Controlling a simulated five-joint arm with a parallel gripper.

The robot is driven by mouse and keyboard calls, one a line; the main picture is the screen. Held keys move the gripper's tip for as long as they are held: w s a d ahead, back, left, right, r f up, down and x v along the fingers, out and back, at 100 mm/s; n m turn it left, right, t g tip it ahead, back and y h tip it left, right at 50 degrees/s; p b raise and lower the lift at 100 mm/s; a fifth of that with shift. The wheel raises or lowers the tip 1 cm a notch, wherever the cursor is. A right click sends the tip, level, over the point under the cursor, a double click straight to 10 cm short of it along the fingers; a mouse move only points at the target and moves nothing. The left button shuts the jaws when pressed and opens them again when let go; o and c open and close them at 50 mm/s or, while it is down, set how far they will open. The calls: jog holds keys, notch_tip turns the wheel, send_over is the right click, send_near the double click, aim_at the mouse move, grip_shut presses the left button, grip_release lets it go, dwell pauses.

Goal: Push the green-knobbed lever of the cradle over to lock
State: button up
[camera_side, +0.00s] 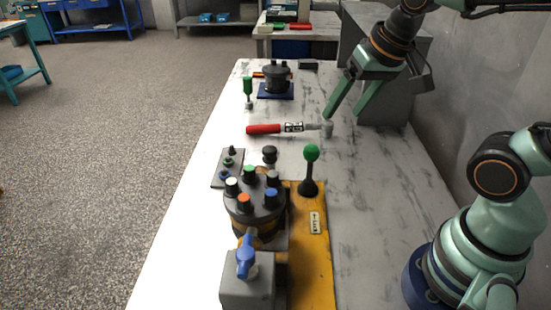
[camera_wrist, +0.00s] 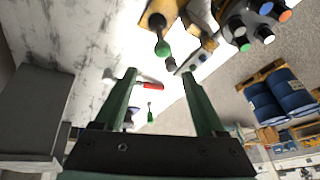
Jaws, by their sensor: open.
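The lever (camera_side: 309,172) has a round green knob (camera_side: 311,153) on a black stem and stands about upright on the yellow cradle (camera_side: 322,270). In the wrist view the green knob (camera_wrist: 162,48) shows near the top, beside the cradle's yellow end (camera_wrist: 156,14). My gripper (camera_side: 343,114) is open and empty, above the table beyond the lever and apart from it. Its two green fingers also show in the wrist view (camera_wrist: 158,74).
A red-handled tool (camera_side: 265,129) lies on the table between my gripper and the lever. A grey block with a blue handle (camera_side: 246,280) is in front. A grey box (camera_side: 385,85) stands right.

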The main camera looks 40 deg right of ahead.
jog(key=w+m+g, duration=0.1)
jog(key=w+m, duration=0.1)
jog(key=m, duration=0.3)
jog(key=m+g, duration=0.3)
jog(key=m, duration=1.2)
send_over(312, 145)
jog(key=f, duration=0.2)
jog(key=s+f, duration=0.1)
jog(key=f, duration=0.1)
jog(key=shift+f, duration=0.4)
jog(key=m, duration=0.1)
jog(key=f+m, duration=0.1)
jog(key=shift+w+a+m+g, duration=0.1)
jog(key=shift+w+m+g, duration=0.3)
jog(key=shift+f, duration=4.5)
jog(key=c, duration=0.9)
jog(key=shift+o, duration=0.2)
